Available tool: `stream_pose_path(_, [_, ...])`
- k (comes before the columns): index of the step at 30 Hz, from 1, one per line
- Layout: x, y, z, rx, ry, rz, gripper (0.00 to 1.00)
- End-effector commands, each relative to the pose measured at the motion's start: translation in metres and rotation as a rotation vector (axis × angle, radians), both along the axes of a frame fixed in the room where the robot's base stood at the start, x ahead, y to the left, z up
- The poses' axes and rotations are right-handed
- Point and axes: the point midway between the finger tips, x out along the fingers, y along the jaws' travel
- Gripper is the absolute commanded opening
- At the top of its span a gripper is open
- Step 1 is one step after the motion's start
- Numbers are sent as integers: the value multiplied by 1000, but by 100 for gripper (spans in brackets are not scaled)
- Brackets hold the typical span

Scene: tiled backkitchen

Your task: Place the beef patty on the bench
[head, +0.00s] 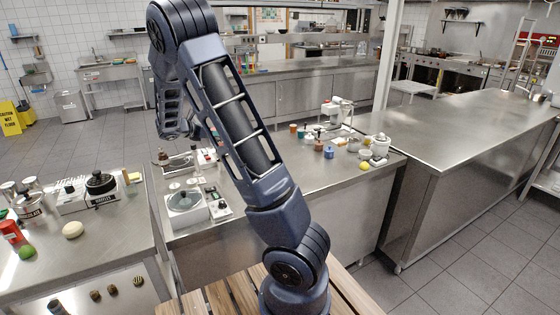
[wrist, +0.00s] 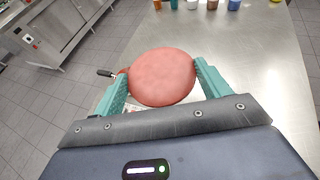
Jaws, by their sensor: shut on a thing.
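The beef patty (wrist: 162,80) is a round, pinkish-red disc in the wrist view. My gripper (wrist: 161,74) is shut on it, with one teal finger at its left edge and one at its right. The patty is held over a steel bench (wrist: 255,65); its gap to the surface is hard to judge. In the head view my arm crosses the middle of the picture, and neither the gripper nor the patty can be made out there. Steel benches show in the head view, a middle one (head: 290,200) and a long one at right (head: 455,125).
In the wrist view several small jars (wrist: 212,4) stand at the bench's far edge, and a dark-handled thing (wrist: 106,73) is partly hidden beside the patty. In the head view a white scale-like device (head: 185,208) and jars stand on the middle bench. The right bench is mostly clear.

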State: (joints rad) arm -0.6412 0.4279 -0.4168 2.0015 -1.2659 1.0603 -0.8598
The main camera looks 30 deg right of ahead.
Motion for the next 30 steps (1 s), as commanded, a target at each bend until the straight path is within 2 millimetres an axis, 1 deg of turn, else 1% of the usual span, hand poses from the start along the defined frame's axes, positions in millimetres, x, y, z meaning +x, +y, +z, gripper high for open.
stream_pose_path(1, [0, -25, 1, -2, -2, -34, 51])
stream_pose_path(6, [-4, -97, 4, -2, -7, -130, 51])
stream_pose_path(9, [-9, -134, 7, -2, -10, -180, 51])
stream_pose_path(13, [-16, -170, 10, -2, -14, -228, 51])
stream_pose_path(16, [-20, -187, 11, -1, -16, -249, 51])
stream_pose_path(20, [-22, -197, 8, -2, -17, -263, 51])
stream_pose_path(23, [-23, -198, -6, -5, -14, -265, 51])
stream_pose_path(30, [-23, -198, -56, -5, -13, -262, 51])
